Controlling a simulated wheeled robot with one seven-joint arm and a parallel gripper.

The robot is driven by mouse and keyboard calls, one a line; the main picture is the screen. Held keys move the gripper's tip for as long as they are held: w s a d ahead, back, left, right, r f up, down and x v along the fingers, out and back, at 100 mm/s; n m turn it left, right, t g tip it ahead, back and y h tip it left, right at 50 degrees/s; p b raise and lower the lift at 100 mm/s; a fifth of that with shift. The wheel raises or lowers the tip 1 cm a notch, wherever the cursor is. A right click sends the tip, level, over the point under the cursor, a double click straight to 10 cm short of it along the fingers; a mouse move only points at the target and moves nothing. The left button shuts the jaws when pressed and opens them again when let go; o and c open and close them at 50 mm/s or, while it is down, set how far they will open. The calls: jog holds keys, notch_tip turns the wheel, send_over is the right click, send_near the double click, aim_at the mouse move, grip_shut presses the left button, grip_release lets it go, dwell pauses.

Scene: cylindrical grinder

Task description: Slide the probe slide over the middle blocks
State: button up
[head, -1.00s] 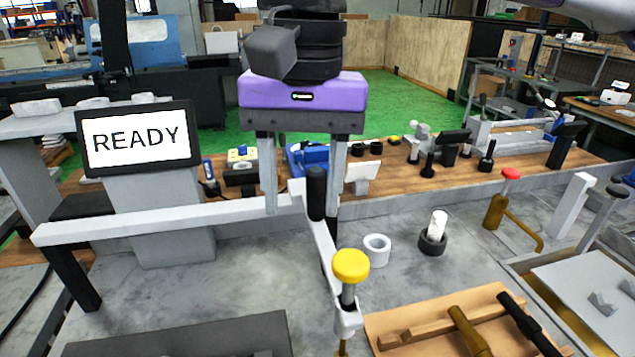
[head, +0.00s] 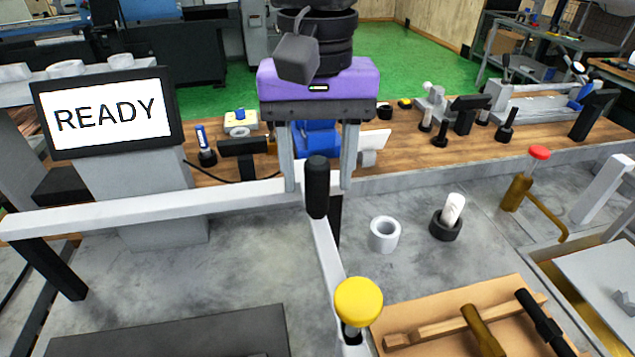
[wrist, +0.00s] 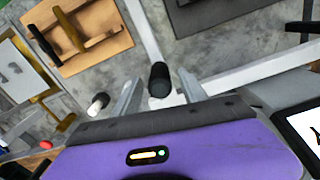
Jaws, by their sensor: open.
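A white rail (head: 140,212) runs across the left bench on a black leg. A white arm (head: 328,255) joins its right end, with an upright black handle (head: 316,188) at the joint and a yellow knob (head: 358,300) at the near end. I take these as the probe slide. My gripper (head: 317,186) is open and empty, pointing down. In the head view its fingers appear either side of the black handle; contact is not visible. The wrist view also shows the handle (wrist: 159,80) between the fingers (wrist: 159,76). I cannot clearly identify the middle blocks.
A screen (head: 107,113) reading READY stands at left. A tan board (head: 500,290) with tools lies in front. A dark plate (head: 180,335) is at lower left.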

aim_at(316, 190)
jog(key=shift+f, duration=1.6)
grip_shut()
jog(key=shift+a, duration=0.1)
